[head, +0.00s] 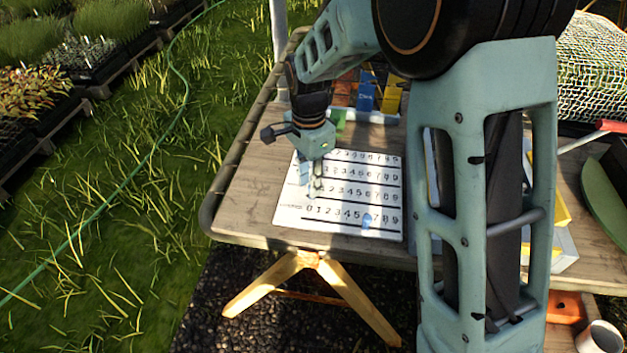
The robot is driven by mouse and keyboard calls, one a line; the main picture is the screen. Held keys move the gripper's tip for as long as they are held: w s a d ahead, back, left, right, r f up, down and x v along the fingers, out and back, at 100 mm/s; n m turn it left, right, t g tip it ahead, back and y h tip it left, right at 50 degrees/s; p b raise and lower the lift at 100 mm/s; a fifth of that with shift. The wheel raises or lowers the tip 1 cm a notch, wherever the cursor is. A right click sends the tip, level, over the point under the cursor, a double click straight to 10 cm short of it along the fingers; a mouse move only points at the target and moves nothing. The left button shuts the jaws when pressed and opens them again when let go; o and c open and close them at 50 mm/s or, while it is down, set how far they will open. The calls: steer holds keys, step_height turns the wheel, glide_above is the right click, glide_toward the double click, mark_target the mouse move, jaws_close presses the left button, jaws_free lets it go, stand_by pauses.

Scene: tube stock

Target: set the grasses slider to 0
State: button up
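A white number board (290,215) lies on the wooden table, with several rows of digits from 0 to 9 and dark lines under them. The row names at its left are too small to read, so I cannot tell which row is grasses. A light blue slider (367,222) sits on the bottom row around the 6. Another bluish piece (304,172) shows at the upper left of the board, partly beside my gripper. My gripper (316,190) points down over the left part of the board, near the low digits, and hides some of them. Whether its fingers are apart or touch something is unclear.
Behind the board stand small coloured blocks, blue (366,92) and yellow (391,95). A green curved object (602,195) lies at the right. Plant trays (90,60) and grass are left of the table (240,200).

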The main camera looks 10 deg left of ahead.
steer(key=shift+o, duration=0.7)
steer(key=shift+d, duration=0.1)
step_height(320, 180, up, 12)
